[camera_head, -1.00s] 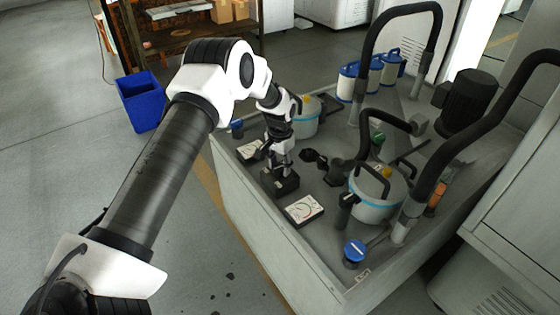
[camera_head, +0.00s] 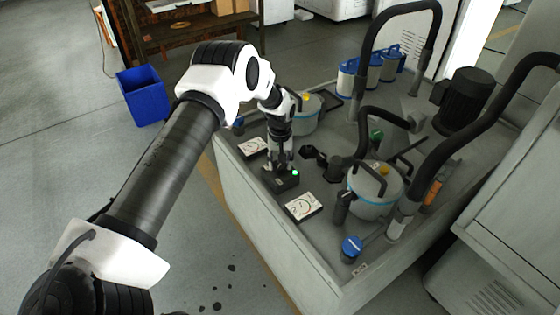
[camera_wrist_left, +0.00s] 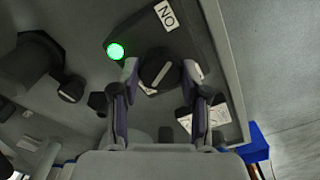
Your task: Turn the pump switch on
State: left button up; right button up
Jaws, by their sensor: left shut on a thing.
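The pump switch is a dark box (camera_head: 281,181) on the grey bench top, with a lit green lamp (camera_head: 295,173) on it. In the left wrist view its round black knob (camera_wrist_left: 160,70) with a pale line sits between the fingers, and the green lamp (camera_wrist_left: 116,51) and an "ON" label (camera_wrist_left: 167,14) show on the box. My left gripper (camera_head: 280,165) points down at the box. In the left wrist view the left gripper (camera_wrist_left: 162,82) is shut on the knob, one finger on each side. The right gripper is not in view.
Pots with blue bands (camera_head: 376,190), black hoses (camera_head: 365,60) and a blue-capped valve (camera_head: 352,246) stand on the bench. A blue bin (camera_head: 143,98) is on the floor at the left.

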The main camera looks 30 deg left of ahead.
aim_at(280, 165)
pick_arm(q)
jog(key=shift+s+f, duration=0.1)
dwell(0.3)
jog(key=o, duration=1.1)
jog(key=shift+o, duration=0.2)
notch_tip(280, 165, up, 12)
